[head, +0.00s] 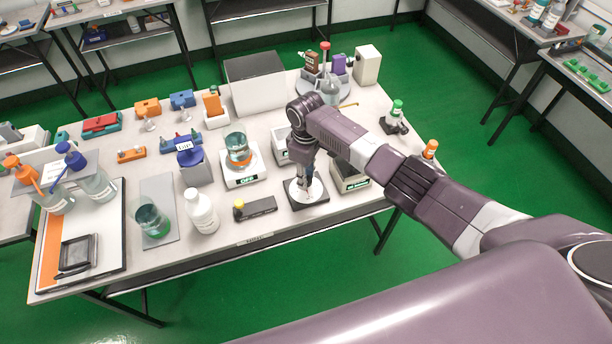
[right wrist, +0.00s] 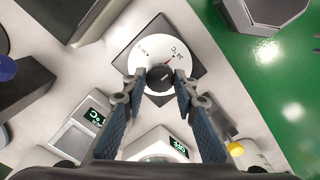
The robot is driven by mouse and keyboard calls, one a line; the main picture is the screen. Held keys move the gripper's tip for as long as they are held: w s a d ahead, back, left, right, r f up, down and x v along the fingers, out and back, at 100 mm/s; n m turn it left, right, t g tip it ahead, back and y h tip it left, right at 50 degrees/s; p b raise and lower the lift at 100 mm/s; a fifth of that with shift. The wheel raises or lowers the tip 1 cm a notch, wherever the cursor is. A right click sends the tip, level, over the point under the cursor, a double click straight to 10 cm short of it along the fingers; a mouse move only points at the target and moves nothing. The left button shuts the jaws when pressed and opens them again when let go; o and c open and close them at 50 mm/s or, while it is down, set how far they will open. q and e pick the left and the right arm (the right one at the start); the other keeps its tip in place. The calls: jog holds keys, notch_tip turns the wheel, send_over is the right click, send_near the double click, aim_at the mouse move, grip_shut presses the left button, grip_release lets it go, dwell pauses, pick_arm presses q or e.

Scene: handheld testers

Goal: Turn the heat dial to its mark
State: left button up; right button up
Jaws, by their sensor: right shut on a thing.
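The heat dial is a black knob (right wrist: 160,78) in the middle of a white disc (right wrist: 160,50), which sits on a dark square plate (right wrist: 188,42). The disc carries printed lettering and a small red mark, too small to read surely. In the head view the white disc (head: 314,191) lies near the table's front edge, partly hidden by my gripper. My right gripper (head: 308,184) points down over it. In the right wrist view my right gripper (right wrist: 160,82) has a finger on each side of the knob and is shut on it. My left gripper is not in view.
A hotplate (head: 247,181) reading OFF, with a beaker (head: 238,150) on it, stands left of the dial. A box with a green display (head: 356,184) stands close on the right. A white bottle (head: 201,212) and a dark block with a yellow knob (head: 260,206) are to the left.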

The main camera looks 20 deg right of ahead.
dwell(0.3)
jog(key=o, duration=1.2)
jog(key=shift+c, duration=0.2)
jog(key=shift+r, duration=0.1)
notch_tip(320, 180, up, 12)
